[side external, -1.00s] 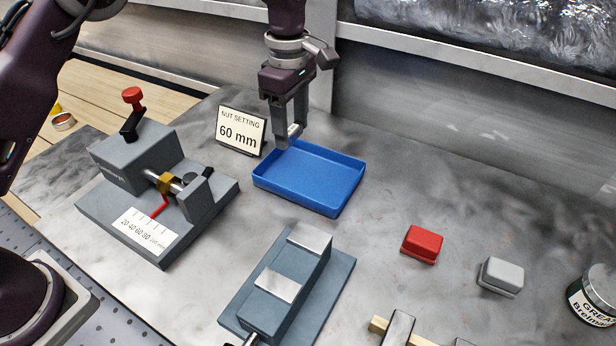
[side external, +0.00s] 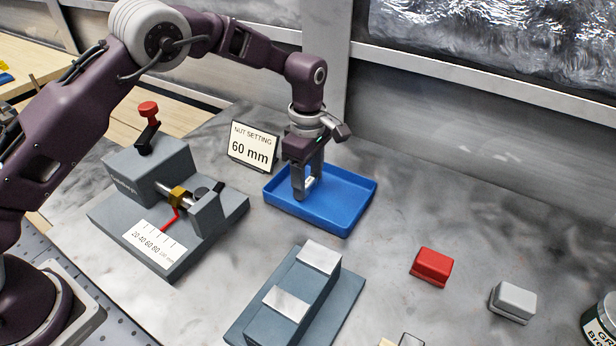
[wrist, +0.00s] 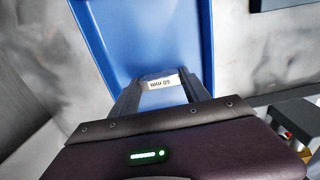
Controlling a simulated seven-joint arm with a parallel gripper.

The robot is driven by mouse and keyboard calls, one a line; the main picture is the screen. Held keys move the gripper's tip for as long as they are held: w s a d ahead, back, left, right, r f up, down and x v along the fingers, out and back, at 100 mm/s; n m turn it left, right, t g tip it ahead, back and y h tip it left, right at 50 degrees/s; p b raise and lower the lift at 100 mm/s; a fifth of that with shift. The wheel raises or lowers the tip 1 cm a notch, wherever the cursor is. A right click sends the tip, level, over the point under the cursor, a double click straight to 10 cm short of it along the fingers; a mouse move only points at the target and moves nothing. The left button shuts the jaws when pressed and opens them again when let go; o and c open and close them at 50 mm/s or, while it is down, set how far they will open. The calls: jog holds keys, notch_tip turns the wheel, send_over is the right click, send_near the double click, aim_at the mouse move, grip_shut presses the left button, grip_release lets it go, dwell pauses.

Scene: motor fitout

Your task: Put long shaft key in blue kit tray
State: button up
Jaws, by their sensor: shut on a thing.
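The blue kit tray (side external: 345,222) lies open on the grey bench, behind the blue-grey block fixture. My gripper (side external: 302,192) points down with its fingers inside the tray outline, toward the left side. It is shut on a small light metallic piece, apparently the long shaft key (side external: 310,181). In the wrist view, the key (wrist: 163,82) shows a "60 mm" label between the fingertips (wrist: 165,92), against the blue tray (wrist: 130,30). The fingers hide much of the key. I cannot tell whether it touches the tray floor.
A "NUT SETTING 60 mm" sign (side external: 252,148) stands just left of the tray. A grey setting fixture (side external: 165,210) with a scale is further left. The block fixture (side external: 300,300) is in front. Red (side external: 432,265) and grey (side external: 512,300) blocks sit right.

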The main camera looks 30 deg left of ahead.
jog(key=o, duration=1.6)
notch_tip(320, 180, up, 12)
notch_tip(320, 180, up, 8)
jog(key=m+t, duration=0.1)
jog(key=m, duration=0.2)
send_over(308, 182)
jog(key=s+a, duration=0.4)
jog(key=s+a+r+m+t+h, duration=0.1)
jog(key=s+a+r+m, duration=0.15)
jog(key=s, duration=0.25)
jog(key=s+a+r+m, duration=0.1)
jog(key=s+r+m, duration=0.1)
jog(key=s+r, duration=0.25)
jog(key=s+a+f+m+t, duration=0.1)
jog(key=s+m, duration=0.2)
jog(key=s, duration=0.4)
jog(key=s+a+f+m+t, duration=0.1)
jog(key=s+f+m, duration=0.1)
jog(key=s+m, duration=0.2)
jog(key=s+a+f+m+t+y, duration=0.1)
jog(key=s+a+f+m, duration=0.1)
jog(key=s, duration=0.8)
jog(key=shift+f+m+t, duration=0.15)
jog(key=shift+m+t, duration=0.15)
jog(key=shift+m, duration=0.45)
jog(key=shift+w, duration=0.1)
